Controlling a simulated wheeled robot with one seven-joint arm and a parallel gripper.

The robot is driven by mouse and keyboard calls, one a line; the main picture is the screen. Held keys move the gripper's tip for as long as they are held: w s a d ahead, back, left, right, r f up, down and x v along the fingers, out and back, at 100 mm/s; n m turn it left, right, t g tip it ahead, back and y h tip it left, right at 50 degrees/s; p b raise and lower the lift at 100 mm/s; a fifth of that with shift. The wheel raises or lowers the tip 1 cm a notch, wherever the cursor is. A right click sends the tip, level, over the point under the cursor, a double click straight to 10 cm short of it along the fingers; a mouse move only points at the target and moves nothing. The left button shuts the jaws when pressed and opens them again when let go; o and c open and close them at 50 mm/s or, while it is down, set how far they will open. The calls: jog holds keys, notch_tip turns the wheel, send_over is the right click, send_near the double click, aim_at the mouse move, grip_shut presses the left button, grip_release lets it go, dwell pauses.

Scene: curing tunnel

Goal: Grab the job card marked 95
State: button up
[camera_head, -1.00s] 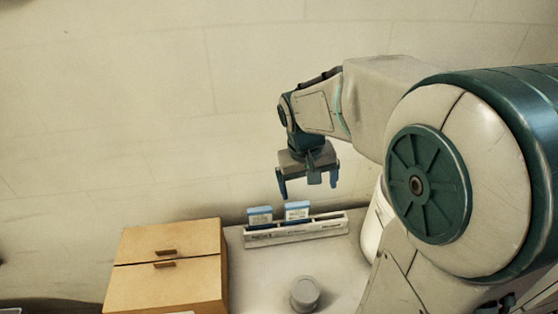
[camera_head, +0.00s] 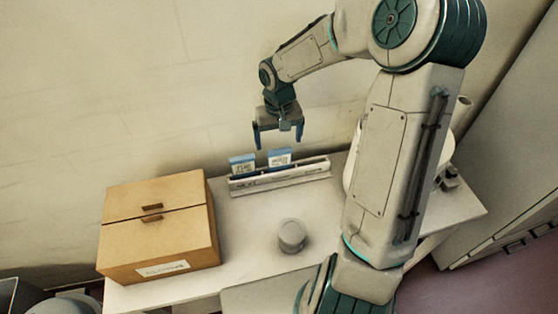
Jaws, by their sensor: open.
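Two blue-topped job cards with white labels stand upright in a pale slotted rack (camera_head: 290,179) at the back of the table. One is the left card (camera_head: 243,165) and the other is the right card (camera_head: 279,159). The print on both is too small to read, so I cannot tell which is marked 95. My gripper (camera_head: 279,142) points down above the rack, close over the right card. Its fingers are apart and nothing shows between them. From this angle I cannot tell the exact gap between the fingertips and the card.
A cardboard box (camera_head: 158,238) with two handles and a label stands on the table (camera_head: 245,220) at the left. A small grey round container (camera_head: 291,235) stands in front of the rack. A wall rises behind. A grey cabinet (camera_head: 510,150) stands at the right.

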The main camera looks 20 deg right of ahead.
aim_at(280, 150)
jog(key=shift+w+d+f+p, duration=0.1)
jog(key=shift+f+p, duration=0.15)
jog(key=shift+f, duration=1.45)
jog(key=shift+w+d+f+p, duration=0.1)
jog(key=shift+f+p, duration=0.1)
jog(key=shift+f, duration=1.45)
jog(key=c, duration=1)
